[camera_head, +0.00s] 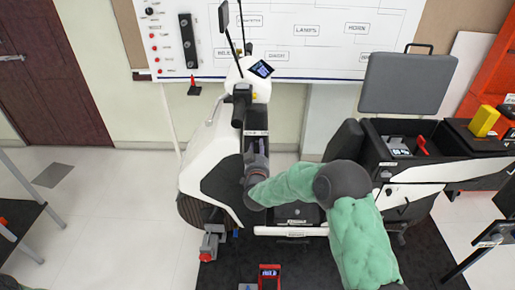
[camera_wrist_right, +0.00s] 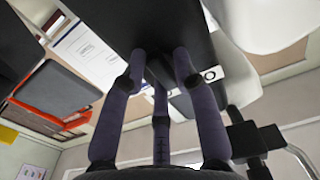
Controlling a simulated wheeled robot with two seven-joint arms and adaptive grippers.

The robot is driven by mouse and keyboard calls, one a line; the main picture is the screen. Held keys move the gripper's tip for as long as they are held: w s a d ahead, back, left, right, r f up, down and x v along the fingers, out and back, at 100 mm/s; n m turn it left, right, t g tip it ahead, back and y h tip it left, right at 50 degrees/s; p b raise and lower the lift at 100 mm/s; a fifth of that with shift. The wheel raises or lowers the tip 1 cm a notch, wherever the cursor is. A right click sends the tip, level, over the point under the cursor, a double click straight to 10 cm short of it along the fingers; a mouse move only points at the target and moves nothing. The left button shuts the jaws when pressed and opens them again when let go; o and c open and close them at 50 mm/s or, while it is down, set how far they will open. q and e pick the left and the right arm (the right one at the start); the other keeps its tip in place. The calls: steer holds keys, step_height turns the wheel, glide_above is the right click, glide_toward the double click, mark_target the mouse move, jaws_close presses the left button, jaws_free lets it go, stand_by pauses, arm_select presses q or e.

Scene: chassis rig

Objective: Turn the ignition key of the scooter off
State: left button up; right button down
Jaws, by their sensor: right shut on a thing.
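The white and black scooter (camera_head: 205,150) stands in the middle of the head view, with its seat (camera_head: 405,82) raised at the right. My right gripper (camera_head: 256,145) is at the inner front panel, below the handlebar. In the wrist view its purple-grey fingers (camera_wrist_right: 160,65) close around a small dark piece at the black panel (camera_wrist_right: 125,25). This piece sits where the ignition key is, but the fingers mostly hide it, and its turn angle cannot be read. A white label with a ring mark (camera_wrist_right: 210,75) is beside the fingers. My left gripper is not in view.
A whiteboard (camera_head: 330,45) with labels hangs behind the scooter. An open storage bin (camera_head: 400,145) is under the raised seat. A red device (camera_head: 269,277) is on the dark mat in front. An orange rack (camera_head: 495,70) stands at the right.

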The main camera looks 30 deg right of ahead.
steer(key=shift+s+d+f, duration=0.1)
steer(key=shift+f, duration=0.1)
steer(key=c, duration=1.3)
jaws_free()
steer(key=shift+o, duration=1)
steer(key=shift+r, duration=0.1)
steer(key=shift+s+a, duration=0.25)
steer(key=shift+s, duration=0.05)
steer(key=v, duration=1.1)
steer(key=shift+s+a, duration=0.1)
